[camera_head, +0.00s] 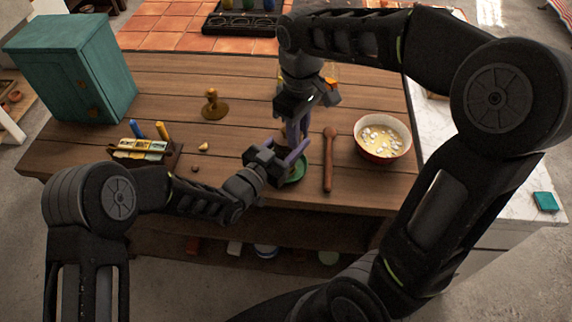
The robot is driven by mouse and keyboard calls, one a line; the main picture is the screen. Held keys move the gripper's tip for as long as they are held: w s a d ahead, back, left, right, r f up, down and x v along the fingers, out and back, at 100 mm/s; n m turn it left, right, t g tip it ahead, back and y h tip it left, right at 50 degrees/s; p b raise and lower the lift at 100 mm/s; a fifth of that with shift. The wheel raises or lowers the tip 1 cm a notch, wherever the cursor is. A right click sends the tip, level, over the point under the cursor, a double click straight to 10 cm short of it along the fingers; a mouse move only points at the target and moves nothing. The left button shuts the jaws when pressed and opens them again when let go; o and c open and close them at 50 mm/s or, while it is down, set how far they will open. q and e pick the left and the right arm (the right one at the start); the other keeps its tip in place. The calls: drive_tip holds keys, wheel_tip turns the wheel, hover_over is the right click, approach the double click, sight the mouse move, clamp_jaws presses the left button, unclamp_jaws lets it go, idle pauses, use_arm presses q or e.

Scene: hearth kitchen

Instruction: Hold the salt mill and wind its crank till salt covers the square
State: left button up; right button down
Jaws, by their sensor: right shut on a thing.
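My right gripper (297,127) reaches down from above near the table's middle. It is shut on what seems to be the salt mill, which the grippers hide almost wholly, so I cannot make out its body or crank. My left gripper (290,163) comes in low from the left, just below the right one. Its fingers are at the same spot, and I cannot tell whether they are closed on the mill. A green round dish (298,172) shows partly under the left gripper. I cannot make out the square or any salt on it.
A wooden spoon or pestle (328,165) lies right of the grippers, beside a bowl of pale liquid with white pieces (366,154). A brass-coloured stand (213,106), a rack of coloured items (145,148) and a teal cabinet (75,60) stand left on the wooden table (180,75).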

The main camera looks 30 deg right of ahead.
drive_tip(key=shift+a, duration=0.25)
drive_tip(key=a, duration=0.1)
drive_tip(key=w+a, duration=0.1)
drive_tip(key=shift+w+a, duration=0.1)
drive_tip(key=shift+a, duration=0.3)
idle(0.3)
drive_tip(key=shift+w+a, duration=0.4)
drive_tip(key=shift+w, duration=0.25)
drive_tip(key=shift+w+a, duration=0.35)
drive_tip(key=shift+w, duration=0.35)
